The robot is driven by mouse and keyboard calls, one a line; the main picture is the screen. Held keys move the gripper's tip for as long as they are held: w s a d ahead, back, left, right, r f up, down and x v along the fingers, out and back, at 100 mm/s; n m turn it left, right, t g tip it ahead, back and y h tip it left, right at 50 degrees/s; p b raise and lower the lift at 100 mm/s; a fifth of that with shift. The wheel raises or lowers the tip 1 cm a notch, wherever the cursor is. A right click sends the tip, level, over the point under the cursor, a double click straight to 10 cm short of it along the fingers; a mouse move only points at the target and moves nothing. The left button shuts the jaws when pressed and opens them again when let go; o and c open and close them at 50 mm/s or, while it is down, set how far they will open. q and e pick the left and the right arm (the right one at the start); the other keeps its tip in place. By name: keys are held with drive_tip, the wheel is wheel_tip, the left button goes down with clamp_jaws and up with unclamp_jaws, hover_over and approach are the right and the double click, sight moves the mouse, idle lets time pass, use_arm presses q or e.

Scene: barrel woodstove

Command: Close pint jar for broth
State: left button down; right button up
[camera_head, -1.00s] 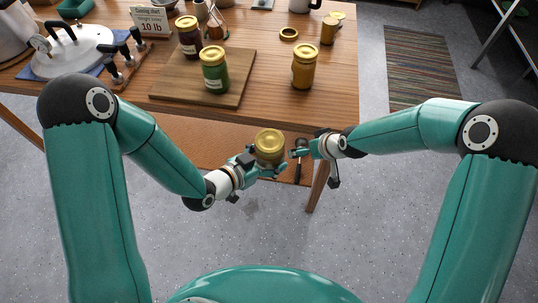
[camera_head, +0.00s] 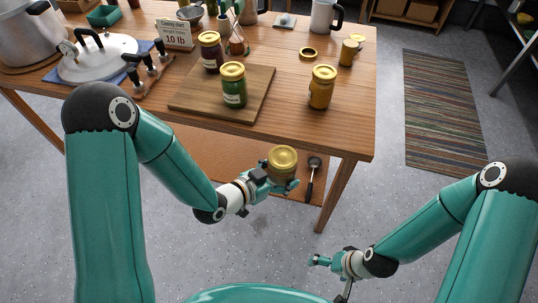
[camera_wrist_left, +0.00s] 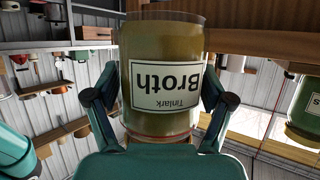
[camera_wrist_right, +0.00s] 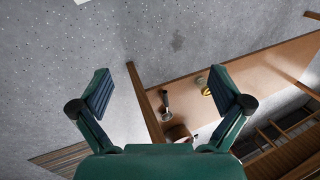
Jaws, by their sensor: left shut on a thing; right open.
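The pint jar (camera_head: 284,170) has a gold lid (camera_head: 283,157) on its top. In the left wrist view, the jar (camera_wrist_left: 165,85) shows a white "Broth" label and brownish-green contents; its lid cannot be made out there. My left gripper (camera_head: 277,184) is shut around the jar and holds it off the table's front edge. My right gripper (camera_head: 322,262) is lower, to the right of the jar and apart from it. In the right wrist view, my right gripper (camera_wrist_right: 160,95) has its fingers spread with nothing between them.
The wooden table (camera_head: 300,121) holds a board (camera_head: 190,96) with a green jar (camera_head: 234,88) and a dark jar (camera_head: 210,52). An amber jar (camera_head: 321,90) and a gold ring (camera_head: 308,53) stand to the right. A ladle (camera_head: 313,172) lies on the lower shelf. The floor around my right gripper is clear.

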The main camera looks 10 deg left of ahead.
use_arm(q)
drive_tip(key=w+a+r+n+t+y, duration=0.1)
drive_tip(key=w+a+r+n+y, duration=0.1)
drive_tip(key=a+n+y, duration=0.2)
drive_tip(key=w+a+r+n+t+y, duration=0.1)
drive_tip(key=w+a+n+t+y, duration=0.1)
drive_tip(key=a, duration=0.9)
drive_tip(key=shift+w+r+n+y, duration=0.35)
drive_tip(key=shift+w+n+y, duration=0.15)
drive_tip(key=shift+n+y, duration=0.55)
